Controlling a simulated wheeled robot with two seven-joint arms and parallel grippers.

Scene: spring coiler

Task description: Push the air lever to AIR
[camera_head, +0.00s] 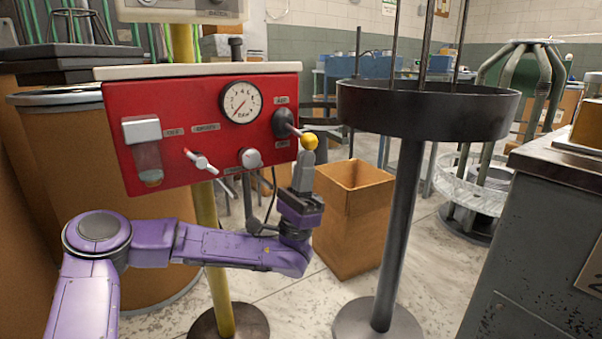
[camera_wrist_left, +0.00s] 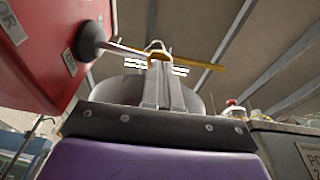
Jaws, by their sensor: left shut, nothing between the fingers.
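The air lever has a dark round base (camera_head: 285,123) and a rod ending in a yellow ball knob (camera_head: 309,141). It sits at the right end of the red panel (camera_head: 200,125), between an upper label reading AIR and a lower label. The rod points out to the right and slightly down. My left gripper (camera_head: 304,160) is shut and empty, fingers pointing up, with its tips just below the knob; I cannot tell whether they touch. In the left wrist view the fingers (camera_wrist_left: 163,85) are together and the lever rod (camera_wrist_left: 125,49) passes near their tips. My right gripper is not in view.
A black round tray on a post (camera_head: 428,108) stands close on the right. A cardboard box (camera_head: 354,215) is behind my gripper. A grey cabinet (camera_head: 540,230) is at far right.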

